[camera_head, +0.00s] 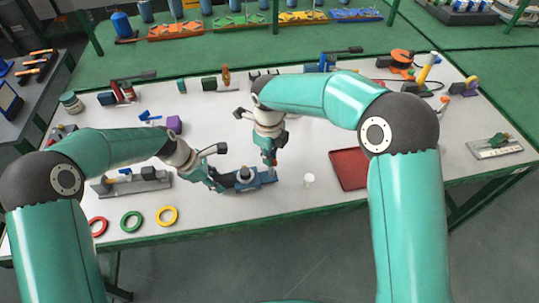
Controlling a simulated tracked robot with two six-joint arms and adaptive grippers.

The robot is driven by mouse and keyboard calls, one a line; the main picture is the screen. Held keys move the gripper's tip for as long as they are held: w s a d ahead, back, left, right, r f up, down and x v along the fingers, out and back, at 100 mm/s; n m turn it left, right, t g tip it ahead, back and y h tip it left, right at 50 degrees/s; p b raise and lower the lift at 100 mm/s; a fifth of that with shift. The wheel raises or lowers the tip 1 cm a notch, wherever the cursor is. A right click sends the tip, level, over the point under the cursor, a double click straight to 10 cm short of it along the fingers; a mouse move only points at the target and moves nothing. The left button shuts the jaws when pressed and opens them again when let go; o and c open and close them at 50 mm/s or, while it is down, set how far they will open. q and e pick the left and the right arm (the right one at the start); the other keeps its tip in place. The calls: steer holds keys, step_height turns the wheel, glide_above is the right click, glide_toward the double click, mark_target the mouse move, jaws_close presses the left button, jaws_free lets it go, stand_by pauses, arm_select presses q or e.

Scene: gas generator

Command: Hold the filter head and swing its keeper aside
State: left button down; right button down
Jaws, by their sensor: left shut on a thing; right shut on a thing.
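The filter head (244,174) is a small dark and grey round part on a blue base near the front middle of the white table. My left gripper (222,183) reaches it from the left and is shut on it, low over the table. My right gripper (271,163) points down at the right end of the blue assembly and is shut on a small part there, which looks like the keeper (267,178). The fingers hide most of that part, so its exact angle cannot be told.
Red, green and yellow rings (131,221) lie at the front left. A grey fixture (130,184) stands behind them, under my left arm. Tools and parts line the table's back.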

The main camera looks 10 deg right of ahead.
arm_select(q)
steer(key=shift+a, duration=0.1)
arm_select(e)
steer(key=shift+d, duration=0.1)
steer(key=c, duration=1.2)
jaws_free()
steer(key=shift+c, duration=0.2)
steer(key=shift+r, duration=0.1)
step_height(320, 180, up, 12)
steer(key=shift+s, duration=0.15)
arm_select(q)
steer(key=c, duration=0.8)
jaws_free()
